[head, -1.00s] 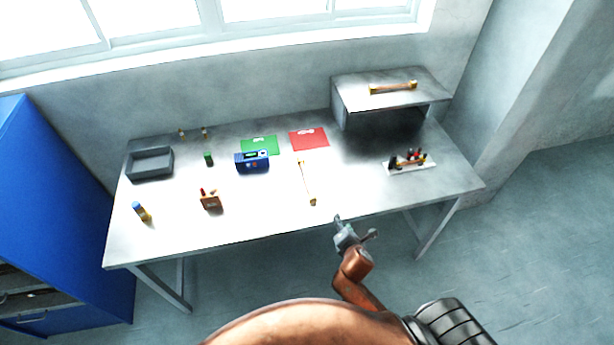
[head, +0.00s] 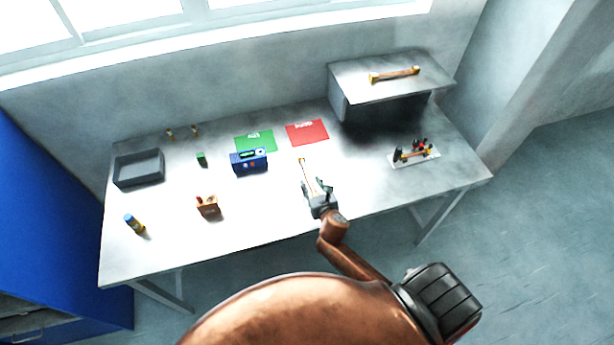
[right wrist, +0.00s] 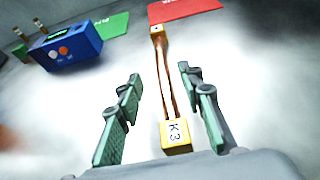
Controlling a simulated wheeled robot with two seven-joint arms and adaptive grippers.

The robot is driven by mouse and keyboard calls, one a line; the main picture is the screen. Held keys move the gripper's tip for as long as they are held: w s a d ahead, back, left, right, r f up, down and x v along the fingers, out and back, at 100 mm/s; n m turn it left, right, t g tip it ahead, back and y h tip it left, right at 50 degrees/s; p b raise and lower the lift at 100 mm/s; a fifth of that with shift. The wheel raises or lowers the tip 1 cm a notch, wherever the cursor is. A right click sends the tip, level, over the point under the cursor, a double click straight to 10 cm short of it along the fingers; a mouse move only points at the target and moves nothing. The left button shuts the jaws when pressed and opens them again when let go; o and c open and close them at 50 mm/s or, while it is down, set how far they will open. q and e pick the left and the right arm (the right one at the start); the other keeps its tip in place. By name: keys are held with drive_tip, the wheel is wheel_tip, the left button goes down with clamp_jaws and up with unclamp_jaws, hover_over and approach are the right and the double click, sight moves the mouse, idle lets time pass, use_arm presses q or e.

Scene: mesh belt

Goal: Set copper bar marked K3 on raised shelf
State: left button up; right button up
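The copper bar marked K3 (right wrist: 174,138) lies on the table, a thin copper length with yellow end blocks; the near block carries the K3 mark in the right wrist view. Its far end shows in the head view (head: 303,164), and my gripper hides the near end there. My right gripper (head: 318,192) is open over the near part of the bar. In the right wrist view its two green-padded fingers (right wrist: 160,85) stand on either side of the bar, apart from it. The raised shelf (head: 350,90) stands at the back right of the table. My left gripper is not in view.
Another copper bar with yellow ends (head: 394,75) lies on the shelf. A red sheet (head: 307,133), a green sheet (head: 255,141) and a blue meter (head: 249,161) lie behind the bar. A rack with tools (head: 414,153) is at right, a grey tray (head: 139,168) at left.

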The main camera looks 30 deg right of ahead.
sight(309, 178)
drive_tip(key=x, duration=0.4)
drive_tip(key=shift+s+d+f, duration=0.2)
drive_tip(key=shift+f, duration=0.15)
drive_tip(key=shift+w+d+f, duration=0.1)
drive_tip(key=shift+w+f, duration=0.05)
drive_tip(key=shift+w, duration=0.3)
drive_tip(key=c, duration=0.7)
clamp_jaws()
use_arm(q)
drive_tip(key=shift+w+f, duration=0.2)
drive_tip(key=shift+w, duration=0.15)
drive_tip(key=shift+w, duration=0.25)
